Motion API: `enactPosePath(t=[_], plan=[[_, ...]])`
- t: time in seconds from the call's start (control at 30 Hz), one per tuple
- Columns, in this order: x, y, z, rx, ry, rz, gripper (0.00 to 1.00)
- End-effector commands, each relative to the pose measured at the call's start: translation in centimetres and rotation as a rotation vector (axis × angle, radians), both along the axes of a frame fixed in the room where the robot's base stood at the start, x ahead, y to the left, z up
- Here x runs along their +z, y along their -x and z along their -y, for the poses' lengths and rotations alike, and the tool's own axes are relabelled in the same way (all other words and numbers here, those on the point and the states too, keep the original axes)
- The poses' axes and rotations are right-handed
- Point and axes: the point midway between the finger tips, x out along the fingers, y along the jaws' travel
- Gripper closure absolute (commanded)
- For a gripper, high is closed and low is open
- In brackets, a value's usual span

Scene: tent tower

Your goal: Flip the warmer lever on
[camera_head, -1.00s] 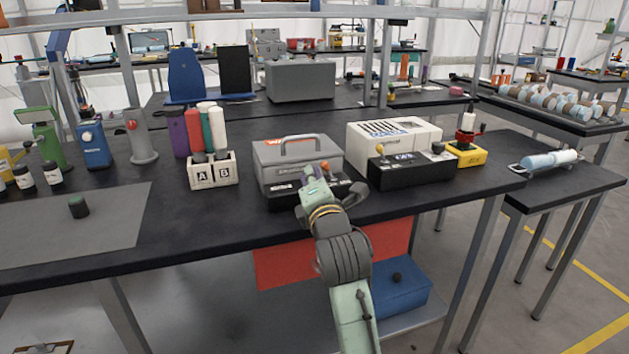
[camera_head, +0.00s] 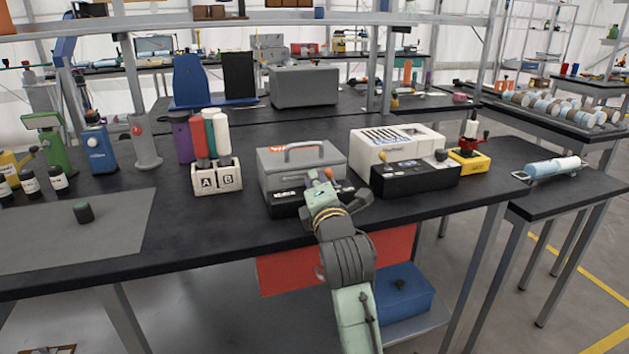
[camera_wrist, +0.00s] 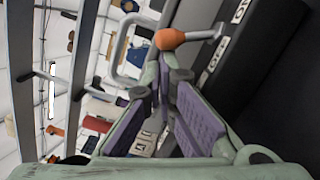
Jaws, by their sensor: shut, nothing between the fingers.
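The warmer is a grey box with a top handle (camera_head: 289,166), and a black control panel (camera_head: 284,204) runs along its front. Its lever has an orange ball knob (camera_wrist: 170,39) on a metal shaft that joins the panel at the right in the wrist view. The knob also shows in the head view (camera_head: 328,173), just behind my fingertips. An ON label (camera_wrist: 240,10) sits on the panel near the lever's base.
A white machine (camera_head: 397,146) with its own black panel (camera_head: 415,178) and yellow knob stands close on the right. The table's front edge lies below my wrist. A grey mat (camera_head: 65,235) at left is mostly clear.

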Motion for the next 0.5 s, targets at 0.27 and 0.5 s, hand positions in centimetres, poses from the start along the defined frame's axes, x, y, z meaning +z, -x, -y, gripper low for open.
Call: enactPosePath(t=[0.27,0.5], plan=[[0.35,-0.06,0.12,0.001,-0.05,-0.017,1.0],[0.72,-0.13,0.38,0.0,-0.111,-0.037,1.0]])
